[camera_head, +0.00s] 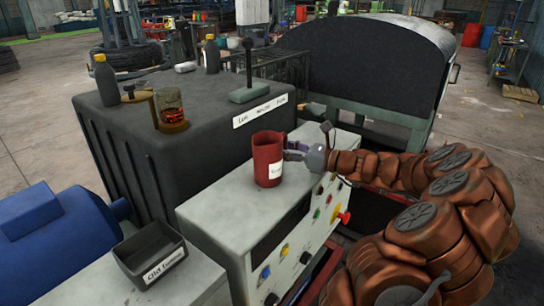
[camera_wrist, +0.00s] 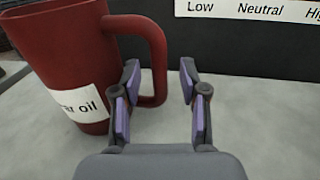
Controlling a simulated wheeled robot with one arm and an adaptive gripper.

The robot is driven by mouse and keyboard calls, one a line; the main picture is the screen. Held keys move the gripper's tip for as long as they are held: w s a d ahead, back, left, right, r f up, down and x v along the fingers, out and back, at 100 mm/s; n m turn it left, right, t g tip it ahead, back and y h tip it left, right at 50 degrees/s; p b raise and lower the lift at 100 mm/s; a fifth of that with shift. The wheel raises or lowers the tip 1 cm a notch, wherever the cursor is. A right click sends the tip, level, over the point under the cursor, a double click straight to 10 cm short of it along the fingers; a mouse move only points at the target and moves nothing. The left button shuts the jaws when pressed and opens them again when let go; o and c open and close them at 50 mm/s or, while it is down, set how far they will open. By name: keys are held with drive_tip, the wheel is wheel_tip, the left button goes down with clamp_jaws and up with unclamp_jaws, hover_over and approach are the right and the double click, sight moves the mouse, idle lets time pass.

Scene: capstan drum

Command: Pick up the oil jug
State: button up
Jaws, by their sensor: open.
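The oil jug (camera_head: 267,158) is a dark red mug-shaped jug with a white label. It stands upright on the pale top of the control cabinet (camera_head: 215,205). In the wrist view the jug (camera_wrist: 62,60) is at the left, its label partly reads "oil", and its handle (camera_wrist: 160,60) points right. My gripper (camera_head: 291,150) is at the jug's right side. In the wrist view my gripper (camera_wrist: 158,85) is open, with the lower part of the handle between its two fingers. I cannot tell whether a finger touches it.
A dark gearbox block (camera_head: 190,110) with a lever (camera_head: 249,80), a glass jar (camera_head: 171,108) and bottles stands behind the cabinet. A black open tray (camera_head: 150,255) and a blue motor (camera_head: 55,235) are at the left. Buttons line the cabinet's front.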

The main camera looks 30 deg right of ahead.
clamp_jaws()
idle(0.3)
idle(0.5)
